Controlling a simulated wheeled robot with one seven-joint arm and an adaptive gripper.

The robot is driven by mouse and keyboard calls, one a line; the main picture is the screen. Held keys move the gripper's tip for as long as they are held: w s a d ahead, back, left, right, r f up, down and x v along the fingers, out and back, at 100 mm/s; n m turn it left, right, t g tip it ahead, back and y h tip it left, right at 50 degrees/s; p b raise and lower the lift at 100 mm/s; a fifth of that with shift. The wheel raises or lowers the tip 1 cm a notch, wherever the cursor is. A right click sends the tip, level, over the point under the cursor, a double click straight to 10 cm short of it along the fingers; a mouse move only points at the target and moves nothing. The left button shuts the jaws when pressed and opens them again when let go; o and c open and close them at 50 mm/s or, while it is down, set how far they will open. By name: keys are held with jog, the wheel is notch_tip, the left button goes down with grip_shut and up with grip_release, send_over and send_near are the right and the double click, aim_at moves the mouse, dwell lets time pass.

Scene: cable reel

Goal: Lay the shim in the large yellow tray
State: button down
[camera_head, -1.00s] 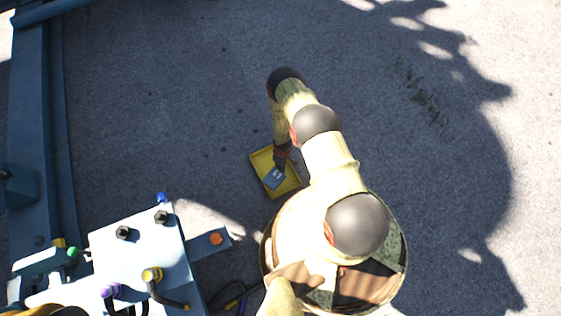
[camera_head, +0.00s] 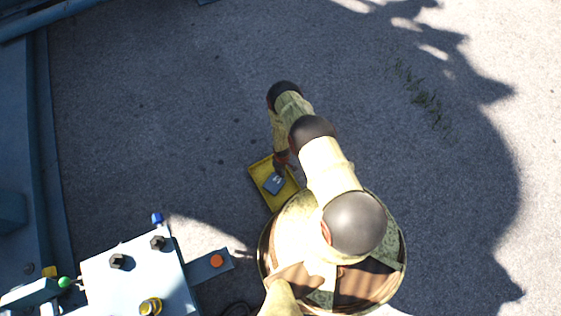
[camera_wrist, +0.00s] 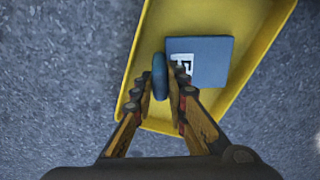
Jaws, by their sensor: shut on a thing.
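My gripper (camera_wrist: 167,92) is shut on a thin, rounded blue piece (camera_wrist: 159,76), seen edge-on between the fingertips; it looks like the shim. The yellow tray (camera_wrist: 205,18) lies on the ground beneath, with the held piece over its left part in the wrist view. I cannot tell whether the piece touches the tray floor. In the head view my gripper (camera_head: 281,165) is over the yellow tray (camera_head: 259,170), and the held piece cannot be made out there.
A blue-grey square block (camera_wrist: 210,62) with a white label marked 5 lies in the tray, just right of the held piece. A pale blue machine box (camera_head: 140,272) with bolts and coloured knobs stands at lower left. Open asphalt (camera_head: 160,110) surrounds the tray.

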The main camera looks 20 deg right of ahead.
jog(key=shift+w+f, duration=0.15)
jog(key=shift+f, duration=0.3)
jog(key=shift+r, duration=0.1)
jog(key=c, duration=1.8)
grip_release()
jog(key=shift+o, duration=0.2)
